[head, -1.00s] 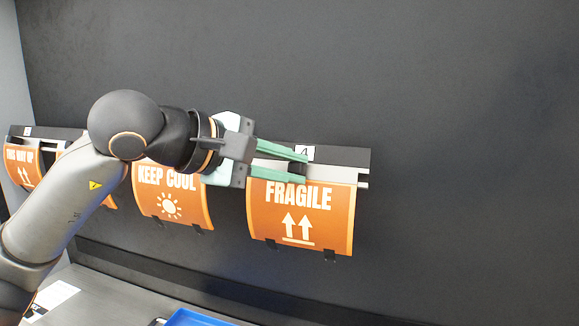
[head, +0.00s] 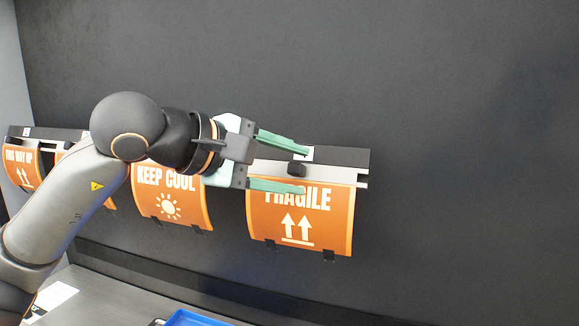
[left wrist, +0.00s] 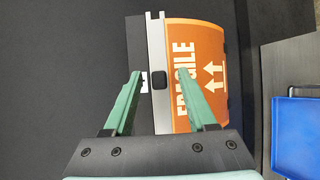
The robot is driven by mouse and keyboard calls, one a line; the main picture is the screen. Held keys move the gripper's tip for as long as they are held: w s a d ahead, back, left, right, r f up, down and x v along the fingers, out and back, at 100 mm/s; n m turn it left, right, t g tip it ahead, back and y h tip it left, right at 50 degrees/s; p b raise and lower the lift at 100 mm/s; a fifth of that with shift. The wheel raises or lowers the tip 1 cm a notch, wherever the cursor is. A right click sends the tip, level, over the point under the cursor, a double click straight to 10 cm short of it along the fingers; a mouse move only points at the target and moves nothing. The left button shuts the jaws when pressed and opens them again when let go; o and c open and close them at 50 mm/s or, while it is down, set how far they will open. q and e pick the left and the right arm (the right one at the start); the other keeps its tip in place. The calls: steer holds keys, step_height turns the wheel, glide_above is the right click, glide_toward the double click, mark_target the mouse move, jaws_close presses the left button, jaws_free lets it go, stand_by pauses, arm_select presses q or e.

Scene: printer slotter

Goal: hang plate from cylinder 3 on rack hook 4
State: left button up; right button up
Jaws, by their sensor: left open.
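The orange FRAGILE plate (head: 300,222) hangs by its pale top bar at the rack position with the partly covered white number label (head: 304,153). It also shows sideways in the left wrist view (left wrist: 203,65). My left gripper (head: 306,171) is open. Its green fingers stand apart above and below the dark knob (head: 297,170) at the plate's top bar. In the left wrist view my left gripper (left wrist: 161,84) has a finger on either side of the knob (left wrist: 157,82), and nothing is gripped. My right gripper is not in view.
The KEEP COOL plate (head: 170,205) hangs to the left, and a THIS WAY UP plate (head: 22,166) hangs farther left. A blue tray (head: 195,319) is at the bottom, on the grey table. The wall to the right is bare.

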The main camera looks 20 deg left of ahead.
arm_select(q)
steer(key=b+v, duration=0.1)
steer(key=v, duration=1.1)
steer(key=shift+s+a+r, duration=0.15)
steer(key=shift+s+r, duration=0.05)
steer(key=shift+s, duration=0.05)
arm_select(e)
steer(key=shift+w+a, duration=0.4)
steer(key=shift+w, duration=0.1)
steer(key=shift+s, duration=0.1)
